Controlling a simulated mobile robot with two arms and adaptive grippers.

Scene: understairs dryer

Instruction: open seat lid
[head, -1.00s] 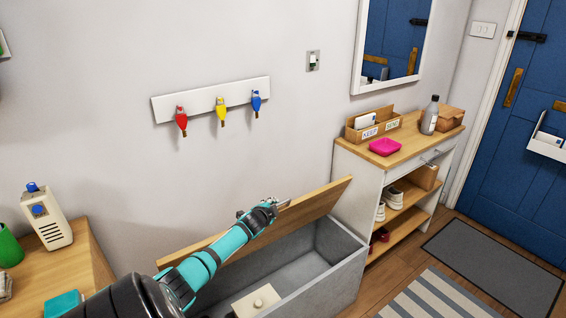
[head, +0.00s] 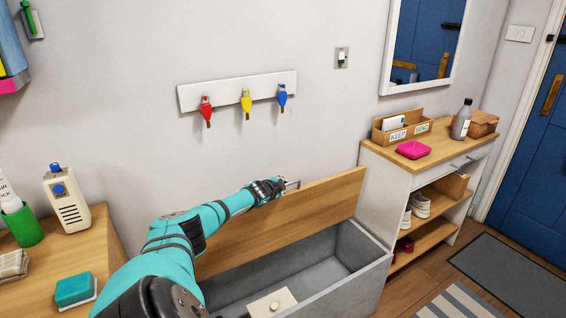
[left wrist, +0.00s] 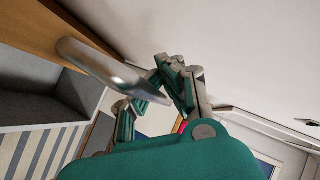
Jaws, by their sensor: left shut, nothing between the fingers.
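The wooden seat lid (head: 300,217) is raised, tilted up toward the wall above the grey bench box (head: 370,262), whose inside shows. My left gripper (head: 294,184) is at the lid's upper edge, shut and empty. In the left wrist view, my left gripper (left wrist: 160,88) shows beside a curved grey metal handle (left wrist: 98,65) on the lid (left wrist: 45,25). The handle is outside the fingers; I cannot tell whether they touch. My left arm hides the lid's left part. My right gripper is not in view.
A pale block with a knob (head: 272,303) lies in the box. A wall rack (head: 237,91) with several coloured tags hangs above. A wooden cabinet top (head: 60,262) is at left, and a shoe shelf (head: 425,180) at right.

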